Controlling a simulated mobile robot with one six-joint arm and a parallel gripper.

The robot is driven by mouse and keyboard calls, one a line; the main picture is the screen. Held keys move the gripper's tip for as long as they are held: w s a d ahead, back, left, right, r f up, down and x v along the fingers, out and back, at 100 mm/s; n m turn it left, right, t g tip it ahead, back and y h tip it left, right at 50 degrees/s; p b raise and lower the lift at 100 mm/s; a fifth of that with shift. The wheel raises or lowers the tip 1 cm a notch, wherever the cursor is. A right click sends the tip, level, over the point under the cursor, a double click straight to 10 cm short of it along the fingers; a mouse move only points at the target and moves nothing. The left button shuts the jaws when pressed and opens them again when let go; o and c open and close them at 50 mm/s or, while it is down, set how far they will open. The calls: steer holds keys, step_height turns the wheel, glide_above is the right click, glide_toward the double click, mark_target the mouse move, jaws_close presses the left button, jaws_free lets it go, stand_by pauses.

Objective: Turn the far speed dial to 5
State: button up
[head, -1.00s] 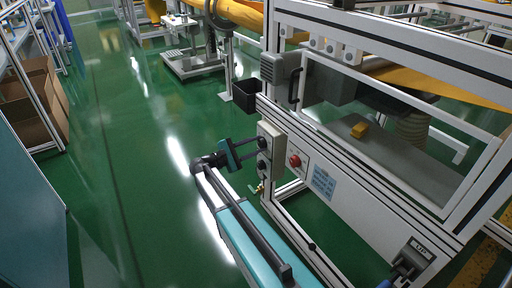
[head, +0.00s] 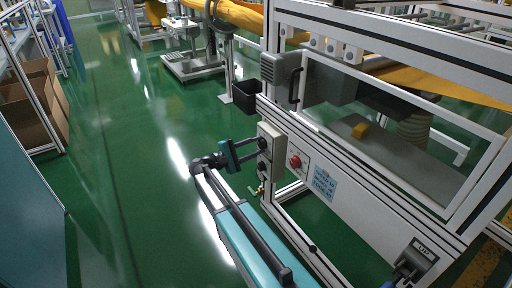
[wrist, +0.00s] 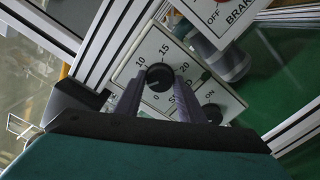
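The far speed dial (wrist: 159,77) is a round black knob on a white plate printed 0, 10, 15 and 20. A small pale mark shows on its lower left, toward the 0 side; the exact reading is unclear. The 5 is not visible, with my left finger over that side. My gripper (wrist: 160,84) has its two fingers apart, one on each side of the dial. Contact with the knob cannot be made out. In the head view my gripper (head: 259,146) reaches the upper knob of the grey control box (head: 274,142) from the left.
A second black knob (wrist: 212,113) marked ON sits just right of my fingers. A brake plate (wrist: 222,12) lies above, and a red button (head: 295,161) shows right of the box. A black bin (head: 247,97) hangs behind. Green floor (head: 130,170) is clear at left.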

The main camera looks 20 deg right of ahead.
steer(key=o, duration=0.3)
steer(key=s+a, duration=0.1)
steer(key=a, duration=0.3)
steer(key=a+p, duration=0.1)
steer(key=a, duration=0.4)
steer(key=s+a+p, duration=0.1)
steer(key=a, duration=0.3)
steer(key=shift+s+a, duration=0.3)
steer(key=shift+s, duration=0.05)
